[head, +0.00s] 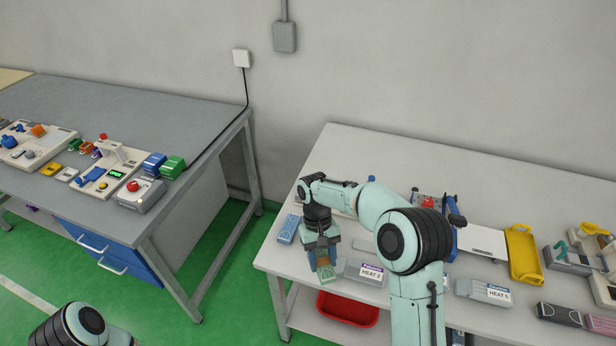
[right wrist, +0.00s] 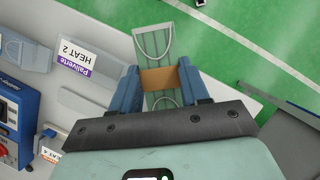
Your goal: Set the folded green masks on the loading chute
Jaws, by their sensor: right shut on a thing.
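My right gripper (head: 322,254) is shut on a bundle of folded green masks (head: 327,275) with a brown band. In the right wrist view, the blue fingers of the right gripper (right wrist: 160,84) press on both sides of the brown band (right wrist: 162,78). The green masks (right wrist: 152,50) show pale ear loops at both ends. The bundle is at the front left of the right bench (head: 340,150); its height above the top is unclear. I cannot make out for sure which part is the loading chute. My left gripper is out of view.
A grey bin labelled HEAT 2 (head: 364,272) stands just right of the bundle. A blue bundle (head: 288,228) lies to its left. A white plate (head: 482,241), a yellow tray (head: 522,255) and a HEAT 5 bin (head: 484,291) are further right. A red bin (head: 348,306) sits below.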

